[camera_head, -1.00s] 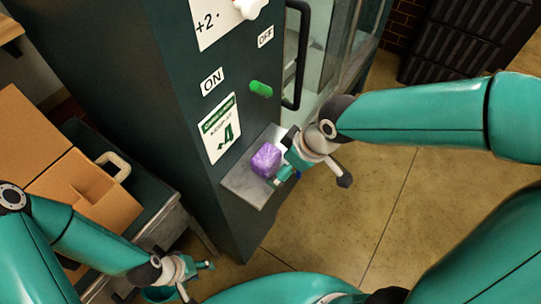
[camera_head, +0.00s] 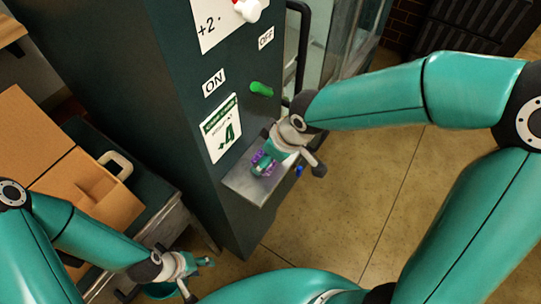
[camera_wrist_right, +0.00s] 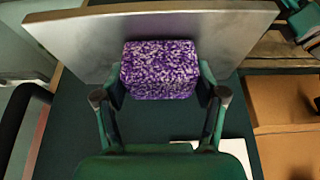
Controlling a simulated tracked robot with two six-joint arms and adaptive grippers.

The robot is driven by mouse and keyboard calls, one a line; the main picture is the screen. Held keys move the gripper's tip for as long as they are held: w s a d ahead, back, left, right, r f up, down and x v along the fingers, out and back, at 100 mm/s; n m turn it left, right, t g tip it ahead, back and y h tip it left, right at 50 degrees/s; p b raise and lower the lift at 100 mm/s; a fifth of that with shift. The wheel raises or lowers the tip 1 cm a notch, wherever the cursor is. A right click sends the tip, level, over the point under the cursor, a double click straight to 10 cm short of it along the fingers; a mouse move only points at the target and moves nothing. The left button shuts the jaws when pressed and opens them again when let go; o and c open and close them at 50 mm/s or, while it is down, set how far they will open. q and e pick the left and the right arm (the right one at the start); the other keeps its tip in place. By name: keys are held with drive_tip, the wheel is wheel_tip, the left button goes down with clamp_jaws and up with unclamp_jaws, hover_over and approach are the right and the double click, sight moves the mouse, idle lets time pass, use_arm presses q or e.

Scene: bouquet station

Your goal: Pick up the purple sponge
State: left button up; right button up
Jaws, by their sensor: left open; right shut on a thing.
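The purple sponge (camera_wrist_right: 160,68) is a speckled block on the metal shelf, between the fingers of my right gripper (camera_wrist_right: 161,82). The fingers are shut on its left and right sides. In the head view only small purple parts of the sponge (camera_head: 257,157) show around my right gripper (camera_head: 266,164), which covers most of it. Whether the sponge still touches the shelf is not clear. My left gripper (camera_head: 196,279) is open and empty at the bottom left, far from the sponge.
The grey metal shelf (camera_head: 240,184) juts from a tall dark green cabinet (camera_head: 180,110). A green knob (camera_head: 261,89), ON and OFF labels and a black handle (camera_head: 298,50) are above it. Cardboard boxes (camera_head: 70,185) stand at the left. Open floor lies to the right.

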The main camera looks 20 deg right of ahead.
use_arm(q)
drive_tip(key=shift+f, duration=0.1)
use_arm(e)
drive_tip(key=shift+r, duration=0.15)
drive_tip(key=shift+c, duration=0.2)
drive_tip(key=shift+s+d+r, duration=0.1)
drive_tip(key=shift+d+r, duration=0.05)
wheel_tip(320, 180, up, 6)
drive_tip(key=shift+r+b, duration=0.1)
drive_tip(key=shift+b, duration=0.3)
use_arm(q)
wheel_tip(320, 180, down, 5)
drive_tip(key=b, duration=0.4)
use_arm(e)
drive_tip(key=s+d, duration=1.2)
drive_tip(key=s, duration=0.3)
drive_tip(key=shift+s+r, duration=0.15)
drive_tip(key=shift+s, duration=0.15)
drive_tip(key=o, duration=0.4)
drive_tip(key=c, duration=0.4)
